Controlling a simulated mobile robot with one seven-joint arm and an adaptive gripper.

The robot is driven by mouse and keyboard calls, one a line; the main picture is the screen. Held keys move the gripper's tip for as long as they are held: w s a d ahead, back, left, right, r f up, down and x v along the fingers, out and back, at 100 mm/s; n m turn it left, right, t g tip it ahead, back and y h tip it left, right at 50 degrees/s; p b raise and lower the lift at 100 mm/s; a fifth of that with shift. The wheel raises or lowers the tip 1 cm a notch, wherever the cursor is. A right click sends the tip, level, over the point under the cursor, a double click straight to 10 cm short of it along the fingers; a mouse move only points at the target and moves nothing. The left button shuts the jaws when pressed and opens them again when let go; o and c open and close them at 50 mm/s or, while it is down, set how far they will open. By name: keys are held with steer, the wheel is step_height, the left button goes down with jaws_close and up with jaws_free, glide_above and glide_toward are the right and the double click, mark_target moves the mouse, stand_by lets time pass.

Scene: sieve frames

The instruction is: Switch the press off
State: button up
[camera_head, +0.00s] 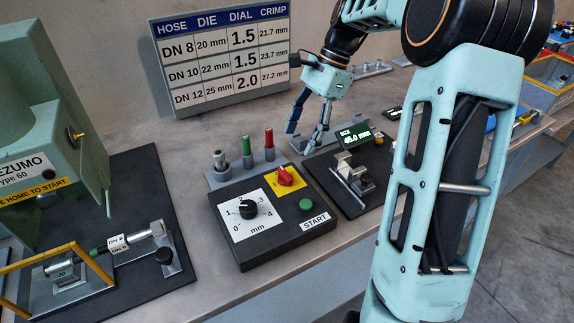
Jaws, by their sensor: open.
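The press (30,130) is the green machine at the left, with "TYPE 60" and a "HOME TO START" label. A black control box (270,225) lies on the bench in the middle. It carries a red rotary switch (286,176) on a yellow plate, a black dial (248,209) marked 0 to 4 mm, and a green button (306,204) above a START label. My gripper (305,128) is open, with its fingers pointing down behind the control box, to the right of and beyond the red switch. It appears empty and apart from the switch.
A gauge with a "45.0 mm" display (355,139) is at the right. A dial chart (222,55) stands at the back. A hose fixture (110,250) lies front left. My arm hides part of the bench.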

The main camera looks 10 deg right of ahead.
mark_target(285, 172)
steer(key=x, duration=1)
steer(key=shift+f, duration=0.1)
steer(key=shift+c, duration=0.5)
steer(key=c, duration=1.1)
